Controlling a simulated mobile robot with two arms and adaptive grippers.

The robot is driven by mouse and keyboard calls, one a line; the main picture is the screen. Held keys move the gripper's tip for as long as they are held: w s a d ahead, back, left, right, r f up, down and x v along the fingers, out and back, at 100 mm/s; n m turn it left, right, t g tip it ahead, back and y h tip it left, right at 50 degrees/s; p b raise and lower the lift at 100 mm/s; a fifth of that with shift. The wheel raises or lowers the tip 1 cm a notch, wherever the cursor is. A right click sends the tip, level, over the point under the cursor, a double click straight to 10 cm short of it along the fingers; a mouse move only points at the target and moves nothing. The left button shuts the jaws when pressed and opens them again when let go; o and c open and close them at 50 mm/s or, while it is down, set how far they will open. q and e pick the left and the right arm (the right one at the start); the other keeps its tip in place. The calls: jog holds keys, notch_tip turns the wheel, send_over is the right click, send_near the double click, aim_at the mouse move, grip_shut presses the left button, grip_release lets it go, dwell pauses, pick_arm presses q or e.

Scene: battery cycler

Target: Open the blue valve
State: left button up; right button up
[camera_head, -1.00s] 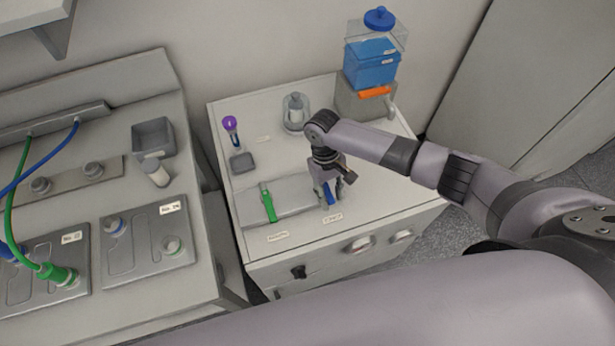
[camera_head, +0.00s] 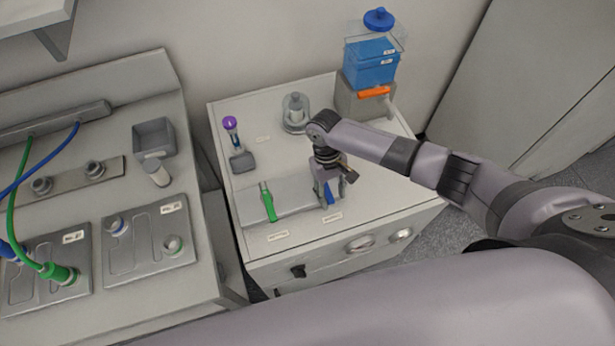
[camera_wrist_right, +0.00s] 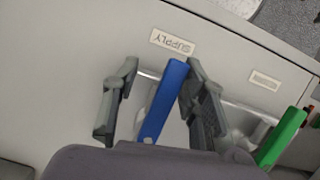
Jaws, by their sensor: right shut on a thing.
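The blue valve has a flat blue handle (camera_head: 331,190) on the right part of the raised grey panel on the cabinet top. In the right wrist view the blue handle (camera_wrist_right: 165,100) stands slightly tilted between the two grey fingers, behind a label reading SUPPLY (camera_wrist_right: 172,42). The valve's base is partly hidden. My left gripper is out of view.
A green valve handle (camera_head: 268,202) stands left of the blue one. A bench with cables stands left.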

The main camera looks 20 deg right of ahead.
jog(key=p+v, duration=0.1)
jog(key=v, duration=0.1)
jog(key=d+p+v, duration=0.1)
jog(key=p+v, duration=0.1)
jog(key=v, duration=0.1)
jog(key=shift+s+d+r, duration=0.1)
jog(key=shift+s+r, duration=0.05)
jog(key=shift+r, duration=0.05)
jog(key=v, duration=0.2)
jog(key=shift+w+r, duration=0.25)
